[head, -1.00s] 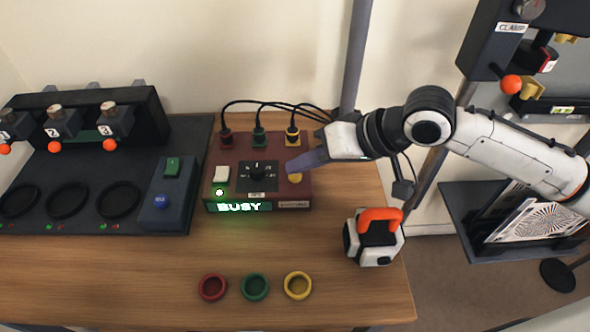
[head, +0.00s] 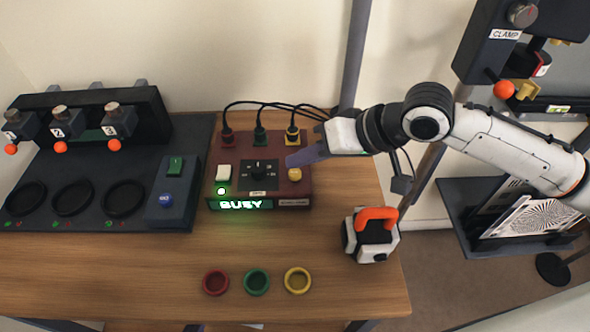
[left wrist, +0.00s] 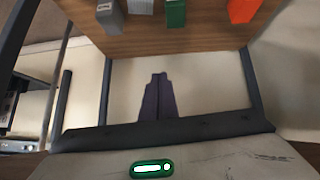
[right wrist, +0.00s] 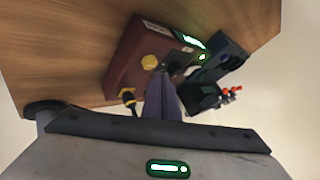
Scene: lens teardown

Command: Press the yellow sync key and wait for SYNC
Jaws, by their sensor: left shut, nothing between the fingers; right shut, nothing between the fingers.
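The maroon control box (head: 225,177) stands on the wooden table, with a dial in the middle and a white key (head: 223,173) at the left. Its front display (head: 241,205) glows green and reads BUSY. The yellow sync key (head: 295,174) is at the right of its top face; it also shows in the right wrist view (right wrist: 149,61). My right gripper (head: 290,163) is shut and empty, its tips just above and behind the yellow key, apart from it. My left gripper (left wrist: 160,76) is shut and empty in the left wrist view, away from the box; the head view does not show it.
A dark station (head: 100,215) with three clamps and a blue button stands left of the box. Red, green and yellow rings (head: 297,281) lie in front. A white device with an orange handle (head: 377,214) stands at the right table edge. Cables rise behind the box.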

